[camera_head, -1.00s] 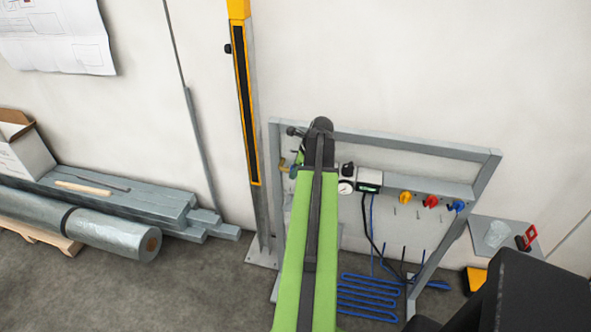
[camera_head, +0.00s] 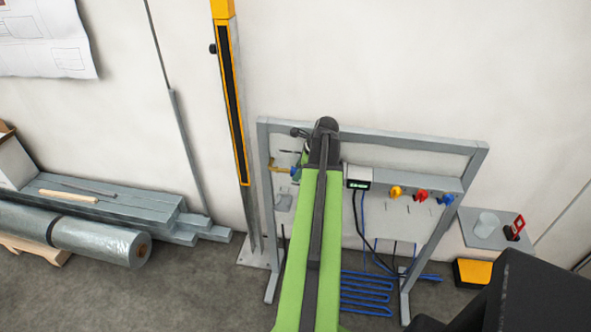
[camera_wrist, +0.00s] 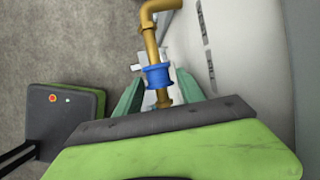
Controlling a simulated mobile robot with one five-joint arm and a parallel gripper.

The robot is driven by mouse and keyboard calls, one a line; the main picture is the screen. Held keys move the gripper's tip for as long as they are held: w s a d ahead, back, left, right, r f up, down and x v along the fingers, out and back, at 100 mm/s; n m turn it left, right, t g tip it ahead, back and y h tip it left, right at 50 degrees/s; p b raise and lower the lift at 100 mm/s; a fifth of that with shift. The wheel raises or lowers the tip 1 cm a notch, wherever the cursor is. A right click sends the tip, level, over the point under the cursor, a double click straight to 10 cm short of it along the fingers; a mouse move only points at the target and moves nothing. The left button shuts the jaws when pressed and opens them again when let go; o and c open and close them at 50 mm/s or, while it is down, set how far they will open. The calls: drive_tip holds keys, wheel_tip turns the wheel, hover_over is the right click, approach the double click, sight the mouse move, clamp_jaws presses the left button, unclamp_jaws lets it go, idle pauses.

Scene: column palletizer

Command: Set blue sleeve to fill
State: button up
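The blue sleeve (camera_wrist: 158,76) sits around a brass pipe (camera_wrist: 151,42) in the wrist view. My gripper (camera_wrist: 159,78) has its two green fingers apart, one on each side of the sleeve. The fingertips look close to the sleeve, and I cannot tell whether either touches it. My arm hides most of the gripper there.
A grey frame (camera_head: 410,143) carries a display box (camera_head: 358,177) and yellow (camera_head: 396,191), red (camera_head: 421,195) and blue (camera_head: 446,200) knobs. A yellow-and-black post (camera_head: 232,110) stands left of the frame. Grey beams (camera_head: 110,205) lie farther left.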

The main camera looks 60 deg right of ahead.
drive_tip(key=shift+o, duration=0.2)
drive_tip(key=shift+w+a, duration=0.15)
drive_tip(key=shift+w, duration=0.1)
drive_tip(key=shift+r, duration=0.15)
drive_tip(key=p+v, duration=1.5)
drive_tip(key=v, duration=0.2)
drive_tip(key=shift+p, duration=0.4)
